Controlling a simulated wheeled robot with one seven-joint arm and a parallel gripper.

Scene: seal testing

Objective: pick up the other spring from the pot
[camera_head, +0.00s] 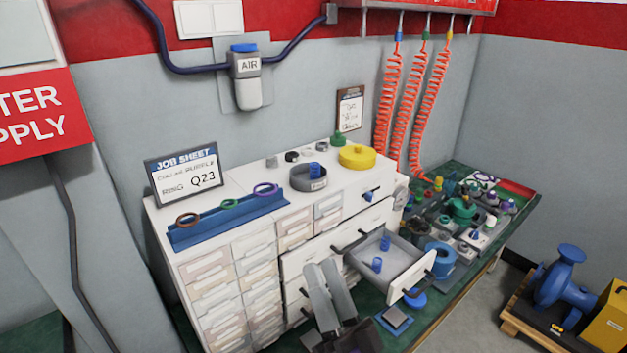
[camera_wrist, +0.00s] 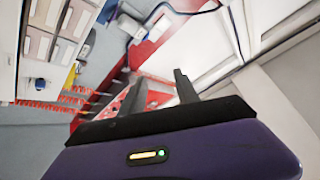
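A round grey pot (camera_head: 308,179) stands on top of the white cabinet. A blue spring (camera_head: 315,169) shows inside it, near its right side. Two similar small blue pieces lie apart in the open drawer, one farther back (camera_head: 385,243) and one nearer (camera_head: 377,265). My gripper (camera_head: 322,268) is in front of the cabinet, left of the open drawer and well below the pot, with its fingers pointing up. In the wrist view my gripper (camera_wrist: 159,80) has its two fingers apart with nothing between them. Neither pot nor spring can be made out there.
The open drawer (camera_head: 408,268) juts out right of my gripper. A yellow round container (camera_head: 357,157) stands right of the pot, and a blue rack (camera_head: 228,220) with rings lies left of it. The job sheet sign (camera_head: 186,172) stands at the cabinet's left end.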

